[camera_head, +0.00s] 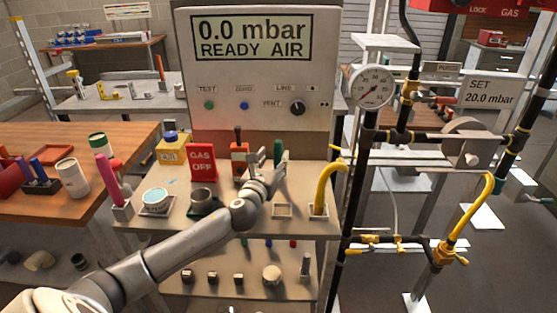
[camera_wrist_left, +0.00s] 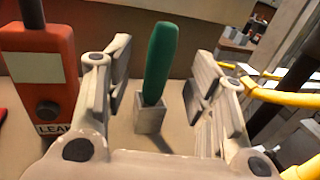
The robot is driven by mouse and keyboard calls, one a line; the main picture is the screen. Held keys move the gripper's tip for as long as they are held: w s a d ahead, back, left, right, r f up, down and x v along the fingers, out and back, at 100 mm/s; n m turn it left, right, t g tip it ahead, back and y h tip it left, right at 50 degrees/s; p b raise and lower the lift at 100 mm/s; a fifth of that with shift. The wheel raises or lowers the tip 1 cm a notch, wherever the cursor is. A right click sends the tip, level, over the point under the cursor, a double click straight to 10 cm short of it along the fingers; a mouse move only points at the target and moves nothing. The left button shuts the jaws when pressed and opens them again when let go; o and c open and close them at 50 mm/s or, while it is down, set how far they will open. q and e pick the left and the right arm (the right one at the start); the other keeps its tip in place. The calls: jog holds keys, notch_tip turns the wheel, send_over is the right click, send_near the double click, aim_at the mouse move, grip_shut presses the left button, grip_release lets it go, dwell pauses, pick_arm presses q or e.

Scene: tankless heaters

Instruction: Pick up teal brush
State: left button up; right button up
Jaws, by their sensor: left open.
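The teal brush (camera_wrist_left: 161,62) stands upright, slightly tilted, in a small grey square holder (camera_wrist_left: 149,113) in the left wrist view. My left gripper (camera_wrist_left: 157,85) is open, with one finger on each side of the brush and a gap to both. In the head view the brush (camera_head: 277,150) shows as a narrow green strip at my left gripper (camera_head: 276,170), which partly hides it. The holder is hidden there. My right gripper is not in view.
An orange leak detector (camera_wrist_left: 40,75) stands left of the gripper, and a yellow hose (camera_wrist_left: 285,97) runs at right. The gauge panel (camera_head: 265,105) rises behind.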

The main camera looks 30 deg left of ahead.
aim_at(277, 156)
pick_arm(q)
jog(key=shift+w+a, duration=0.15)
jog(key=shift+w, duration=0.3)
jog(key=w, duration=0.3)
jog(key=shift+a+f, duration=0.4)
jog(key=shift+w+a, duration=0.15)
jog(key=shift+w, duration=0.35)
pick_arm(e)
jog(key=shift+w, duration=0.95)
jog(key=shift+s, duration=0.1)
pick_arm(q)
grip_shut()
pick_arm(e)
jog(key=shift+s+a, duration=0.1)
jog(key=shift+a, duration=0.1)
pick_arm(q)
jog(key=shift+r, duration=0.1)
